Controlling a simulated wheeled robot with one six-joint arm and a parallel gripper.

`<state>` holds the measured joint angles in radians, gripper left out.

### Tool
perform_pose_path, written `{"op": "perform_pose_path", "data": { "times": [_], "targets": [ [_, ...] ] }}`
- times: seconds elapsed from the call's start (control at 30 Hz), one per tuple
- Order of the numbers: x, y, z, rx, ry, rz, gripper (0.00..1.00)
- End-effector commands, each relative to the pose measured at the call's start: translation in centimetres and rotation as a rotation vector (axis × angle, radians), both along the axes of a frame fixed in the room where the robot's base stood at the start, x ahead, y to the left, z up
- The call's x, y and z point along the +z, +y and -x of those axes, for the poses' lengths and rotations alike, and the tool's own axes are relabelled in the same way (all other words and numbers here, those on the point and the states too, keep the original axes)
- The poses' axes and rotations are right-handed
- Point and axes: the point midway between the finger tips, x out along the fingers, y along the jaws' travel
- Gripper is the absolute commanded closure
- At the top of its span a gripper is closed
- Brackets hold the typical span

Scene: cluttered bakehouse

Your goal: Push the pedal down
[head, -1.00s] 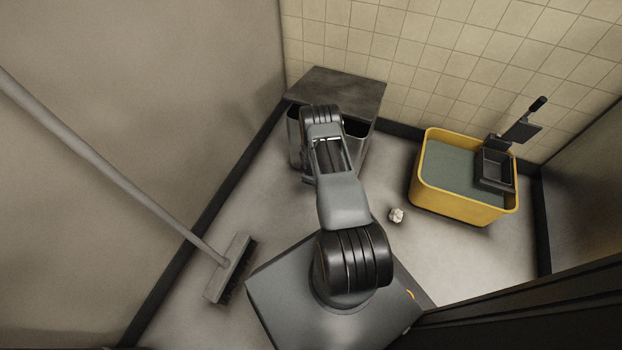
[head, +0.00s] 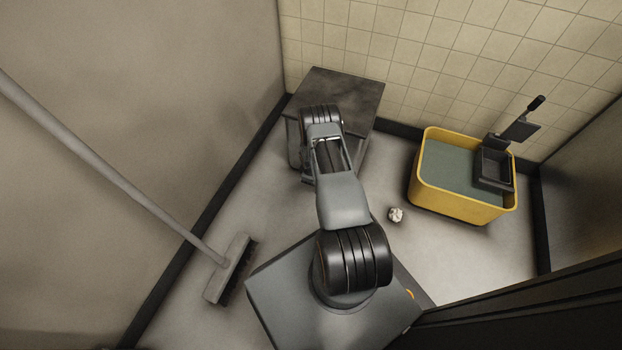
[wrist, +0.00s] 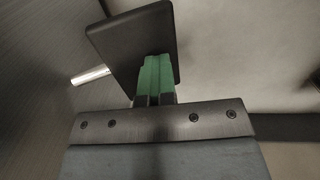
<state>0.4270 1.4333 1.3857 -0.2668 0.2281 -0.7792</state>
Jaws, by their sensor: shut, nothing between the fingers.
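The pedal (wrist: 130,35) is a dark flat plate in the wrist view, with a short silver rod (wrist: 90,76) at its left side. My gripper (wrist: 155,72) is shut and empty, with its green fingertips overlapping the lower part of the plate. I cannot tell whether they touch it. In the head view, a metal bin (head: 355,147) with a dark flat lid (head: 345,90) stands by the tiled wall. The lid appears down, with no dark opening below it. My arm hides the pedal and gripper there.
A yellow bucket (head: 460,207) with a dark wringer stands right of the bin. A crumpled white scrap (head: 395,214) lies on the floor between it and my base. A broom (head: 230,270) leans at the left wall. Bare floor lies around the scrap.

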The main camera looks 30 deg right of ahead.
Motion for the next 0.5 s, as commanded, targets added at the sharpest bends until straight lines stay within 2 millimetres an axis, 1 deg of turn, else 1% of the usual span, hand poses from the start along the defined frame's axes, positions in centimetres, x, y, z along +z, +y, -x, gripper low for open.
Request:
{"op": "perform_pose_path", "data": {
  "times": [0.03, 0.33, 0.43, 0.5],
  "targets": [
    [-0.5, -0.4, 0.5, -0.009, 0.006, -0.002, 1.0],
    [-0.5, -0.3, 0.5, -0.009, 0.006, -0.002, 1.0],
    [-0.1, -0.2, 0.6, -0.008, 0.006, -0.002, 1.0],
    [0.7, -0.1, 0.7, -0.008, 0.006, -0.002, 1.0]
  ]
}}
